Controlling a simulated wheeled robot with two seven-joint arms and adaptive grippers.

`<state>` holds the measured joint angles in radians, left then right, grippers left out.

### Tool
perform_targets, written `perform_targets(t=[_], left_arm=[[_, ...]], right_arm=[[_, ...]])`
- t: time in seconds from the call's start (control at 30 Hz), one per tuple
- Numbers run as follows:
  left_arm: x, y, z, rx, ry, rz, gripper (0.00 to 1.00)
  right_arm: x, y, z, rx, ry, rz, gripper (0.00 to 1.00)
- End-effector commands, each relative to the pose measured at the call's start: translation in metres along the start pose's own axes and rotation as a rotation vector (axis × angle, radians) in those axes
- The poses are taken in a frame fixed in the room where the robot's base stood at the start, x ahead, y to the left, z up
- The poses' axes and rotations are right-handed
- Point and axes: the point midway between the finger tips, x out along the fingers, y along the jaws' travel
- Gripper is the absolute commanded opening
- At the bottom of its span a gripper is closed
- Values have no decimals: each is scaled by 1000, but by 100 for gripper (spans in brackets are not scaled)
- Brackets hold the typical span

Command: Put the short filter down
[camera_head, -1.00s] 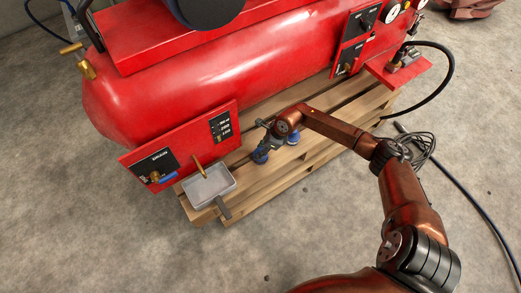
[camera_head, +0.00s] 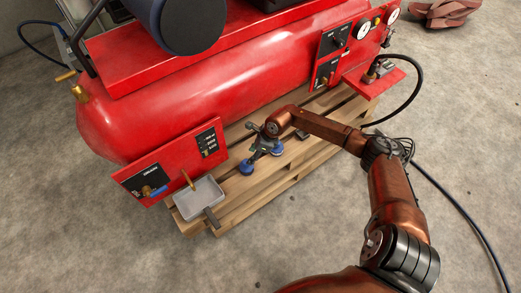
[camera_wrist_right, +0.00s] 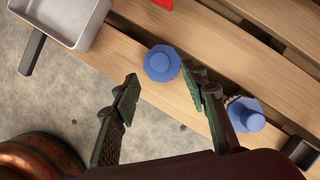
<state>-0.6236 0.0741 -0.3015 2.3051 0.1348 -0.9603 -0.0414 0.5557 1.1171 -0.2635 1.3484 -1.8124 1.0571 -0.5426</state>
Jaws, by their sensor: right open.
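Two blue filters stand on the wooden pallet, apart from each other. The left one (camera_head: 246,168) shows in the right wrist view (camera_wrist_right: 162,63) as an eight-sided cap with a round knob. The right one (camera_head: 277,149) shows there (camera_wrist_right: 247,115) with a stub, partly behind a finger. I cannot tell for sure which is the short one. My right gripper (camera_wrist_right: 167,90) is open and empty over the pallet's front edge. The left filter appears just beyond the gap between its fingertips, apparently untouched. In the head view the right gripper (camera_head: 259,142) is small and dark. My left gripper is not in view.
A grey metal tray (camera_head: 183,211) with a handle sits at the pallet's left end. The red compressor tank (camera_head: 190,95) and its drain panel (camera_head: 160,177) rise behind. A dark block (camera_head: 302,134) lies right of the gripper. Bare concrete lies in front.

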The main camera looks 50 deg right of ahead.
Motion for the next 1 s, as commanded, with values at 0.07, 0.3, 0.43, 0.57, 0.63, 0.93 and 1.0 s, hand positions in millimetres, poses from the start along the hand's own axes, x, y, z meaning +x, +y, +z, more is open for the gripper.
perform_targets(t=[0.07, 0.3, 0.43, 0.57, 0.63, 0.93, 1.0], left_arm=[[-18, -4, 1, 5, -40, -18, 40], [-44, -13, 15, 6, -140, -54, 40], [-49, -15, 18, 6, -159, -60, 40], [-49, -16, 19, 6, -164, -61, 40], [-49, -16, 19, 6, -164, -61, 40], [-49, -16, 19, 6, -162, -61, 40], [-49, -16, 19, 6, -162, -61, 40]], right_arm=[[-19, -1, 2, -1, -3, -4, 40], [-39, 0, 1, 0, -1, -1, 40], [-42, 0, 0, 0, 0, 0, 40], [-42, 0, -1, 0, 1, 1, 40], [-41, 0, -1, 0, 1, 1, 40], [-5, 120, 38, 224, -289, 229, 40], [-8, 172, 60, 437, -457, 350, 40]])
